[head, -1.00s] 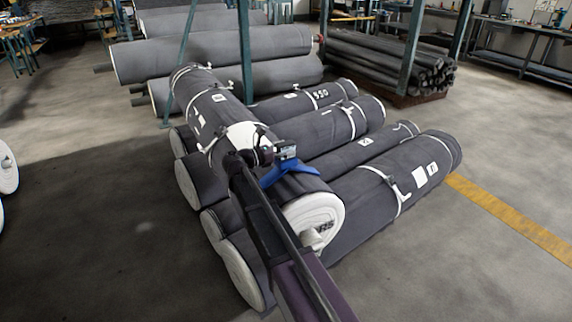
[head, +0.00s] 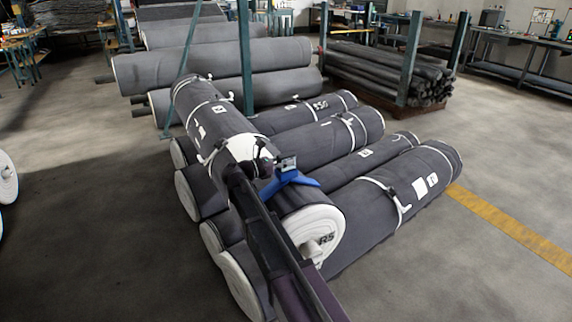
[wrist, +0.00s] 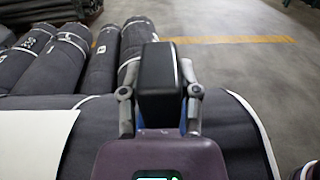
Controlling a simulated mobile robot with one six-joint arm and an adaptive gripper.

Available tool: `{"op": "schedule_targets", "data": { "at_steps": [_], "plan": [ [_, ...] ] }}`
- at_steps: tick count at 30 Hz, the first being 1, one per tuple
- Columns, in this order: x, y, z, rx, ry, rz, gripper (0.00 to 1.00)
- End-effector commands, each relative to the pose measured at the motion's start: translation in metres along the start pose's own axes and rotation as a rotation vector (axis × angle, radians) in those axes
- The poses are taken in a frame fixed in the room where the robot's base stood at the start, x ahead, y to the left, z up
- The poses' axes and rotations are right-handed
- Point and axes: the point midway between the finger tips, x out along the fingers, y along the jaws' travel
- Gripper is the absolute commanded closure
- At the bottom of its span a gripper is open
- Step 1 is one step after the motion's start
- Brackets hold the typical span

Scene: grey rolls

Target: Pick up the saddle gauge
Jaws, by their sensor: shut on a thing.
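The saddle gauge has a blue curved saddle (head: 290,182) with a dark box on top, and sits at the upper side of the topmost grey roll (head: 215,130). In the wrist view its black box (wrist: 160,78) stands upright between my two fingers, with a little blue showing beside them. My gripper (head: 266,166) is shut on the gauge; it also shows in the wrist view (wrist: 160,95). I cannot tell whether the saddle touches the roll or is just above it. Part of the gauge is hidden by my gripper.
The topmost roll lies across several lower grey rolls (head: 420,185) with white straps. More large rolls (head: 215,65) are stacked behind, near a teal post (head: 245,60). A rack of thin dark rolls (head: 385,70) stands at the back. Floor at the right is clear, with a yellow stripe (head: 510,218).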

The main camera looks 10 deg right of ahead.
Motion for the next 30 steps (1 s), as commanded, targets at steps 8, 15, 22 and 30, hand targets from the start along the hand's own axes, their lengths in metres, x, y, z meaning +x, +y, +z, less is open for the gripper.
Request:
{"op": "schedule_targets", "data": {
  "at_steps": [8,15,22,30],
  "plan": [
    [0.000,0.000,0.015,0.000,-0.002,0.000,1.00],
    [0.000,0.000,0.036,0.000,-0.002,0.000,1.00],
    [-0.014,-0.047,0.039,0.000,-0.001,0.002,1.00],
    [-0.031,-0.104,0.045,0.000,-0.001,0.001,1.00]
  ]
}}
